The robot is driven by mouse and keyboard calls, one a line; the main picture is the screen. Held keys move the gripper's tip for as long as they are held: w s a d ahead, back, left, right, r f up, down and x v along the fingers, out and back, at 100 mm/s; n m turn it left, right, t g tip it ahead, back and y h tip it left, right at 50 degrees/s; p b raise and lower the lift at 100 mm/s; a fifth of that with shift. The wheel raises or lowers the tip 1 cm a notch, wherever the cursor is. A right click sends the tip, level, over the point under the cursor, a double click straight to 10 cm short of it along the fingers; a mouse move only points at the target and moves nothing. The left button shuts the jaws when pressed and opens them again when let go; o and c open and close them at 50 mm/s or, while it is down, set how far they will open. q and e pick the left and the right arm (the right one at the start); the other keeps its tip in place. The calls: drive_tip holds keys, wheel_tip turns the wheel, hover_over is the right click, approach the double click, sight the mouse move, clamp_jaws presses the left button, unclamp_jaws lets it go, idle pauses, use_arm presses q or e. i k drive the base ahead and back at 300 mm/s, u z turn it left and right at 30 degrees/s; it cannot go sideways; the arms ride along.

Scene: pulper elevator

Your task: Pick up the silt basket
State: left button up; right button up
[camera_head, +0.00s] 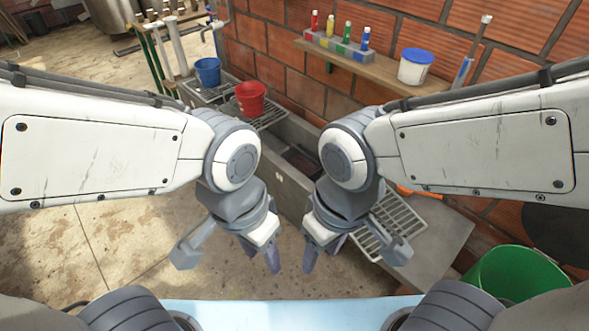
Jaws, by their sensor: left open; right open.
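I cannot pick out a silt basket for certain. A dark shape (303,163) sits inside the grey concrete trough (290,191), seen between my two arms; it is partly hidden, and I cannot tell whether it is the basket. My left gripper (261,254) hangs fingers down at the centre, in front of the trough, open and empty. My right gripper (323,254) hangs just to the right of it, also pointing down, open and empty. Neither gripper visibly touches anything.
A red bucket (250,99) and blue bucket (207,72) stand on grates at the back. A metal grate (397,222) lies right of my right gripper. A green bucket (517,276) is at lower right. A wall shelf (385,68) holds a white tub (414,68). Floor at left is clear.

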sight(304, 160)
drive_tip(key=u, duration=0.6)
drive_tip(key=i, duration=0.85)
drive_tip(key=u, duration=0.55)
drive_tip(key=i, duration=0.9)
drive_tip(key=z, duration=0.45)
drive_tip(key=i, duration=0.6)
drive_tip(key=z, duration=1.15)
drive_tip(key=i, duration=0.5)
drive_tip(key=z, duration=0.55)
